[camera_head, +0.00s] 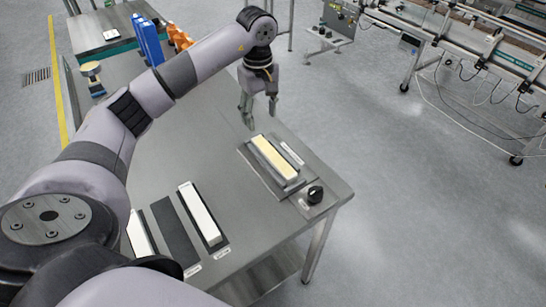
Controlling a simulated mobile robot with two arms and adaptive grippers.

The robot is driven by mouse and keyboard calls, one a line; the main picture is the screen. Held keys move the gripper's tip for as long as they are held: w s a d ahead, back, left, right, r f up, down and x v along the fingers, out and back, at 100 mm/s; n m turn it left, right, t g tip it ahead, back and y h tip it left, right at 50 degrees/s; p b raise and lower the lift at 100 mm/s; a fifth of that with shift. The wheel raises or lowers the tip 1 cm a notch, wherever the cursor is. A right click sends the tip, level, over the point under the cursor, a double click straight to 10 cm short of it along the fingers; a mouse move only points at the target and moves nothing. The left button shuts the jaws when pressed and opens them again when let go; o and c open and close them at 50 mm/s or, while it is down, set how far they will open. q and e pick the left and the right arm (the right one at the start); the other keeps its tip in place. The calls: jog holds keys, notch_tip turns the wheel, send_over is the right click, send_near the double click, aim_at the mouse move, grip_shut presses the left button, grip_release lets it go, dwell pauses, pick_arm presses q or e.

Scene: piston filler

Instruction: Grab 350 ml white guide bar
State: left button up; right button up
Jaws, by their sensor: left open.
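A white bar (200,213) lies in a dark holder near the front of the grey table (165,178). A second white bar (138,236) lies further left, partly hidden by my left arm. A bare dark strip (176,232) lies between them. The small labels cannot be read, so I cannot tell which bar is the 350 ml one. A pale yellow bar (274,158) sits in a dark holder at the table's right side. My left gripper (259,112) is open and empty, pointing down above and behind the yellow bar. My right gripper is not in view.
A black knob (315,195) stands at the table's right corner. Blue bins (148,40) and orange parts (179,38) stand at the back. A conveyor frame (470,48) is at the far right. The floor right of the table is clear.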

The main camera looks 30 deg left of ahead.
pick_arm(q)
send_over(262, 143)
notch_tip(262, 143, down, 5)
jog(key=shift+s+p, duration=0.1)
jog(key=shift+p, duration=0.35)
notch_tip(262, 143, down, 5)
jog(key=shift+r+p, duration=0.1)
jog(key=shift+p, duration=1)
jog(key=shift+f, duration=0.25)
jog(key=shift+c, duration=0.4)
grip_shut()
